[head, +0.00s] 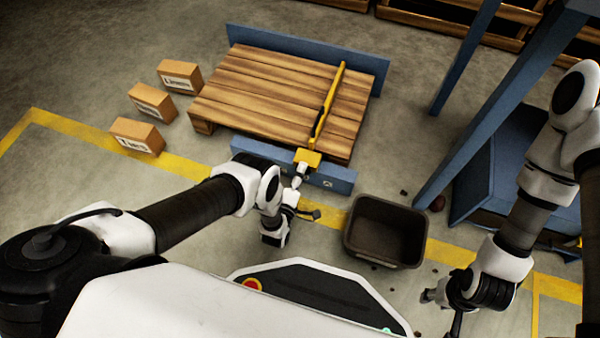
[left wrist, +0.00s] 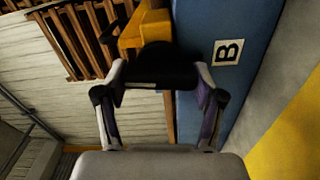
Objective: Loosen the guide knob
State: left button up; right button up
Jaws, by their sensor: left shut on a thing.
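The yellow guide bar (head: 328,105) lies across the wooden slats of the pallet-like deck and ends in a yellow block (head: 307,157) at the near blue rail (head: 338,178). In the left wrist view the yellow block (left wrist: 142,30) is beside a black knob (left wrist: 158,66). My left gripper (left wrist: 160,92) is shut on the knob, with one finger on each side. In the head view my left gripper (head: 297,184) is at the near end of the guide, and the knob is hard to make out. My right gripper (head: 440,305) hangs at the lower right, away from the guide; its jaw state is unclear.
A dark open bin (head: 352,245) stands on the floor right of my left gripper. Three cardboard boxes (head: 150,101) stand left of the deck. Blue posts (head: 462,65) rise at the right.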

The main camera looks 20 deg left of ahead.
pick_arm(q)
jog(key=shift+w+n, duration=0.1)
jog(key=shift+n, duration=0.8)
jog(key=o, duration=1.1)
jog(key=shift+o, duration=0.2)
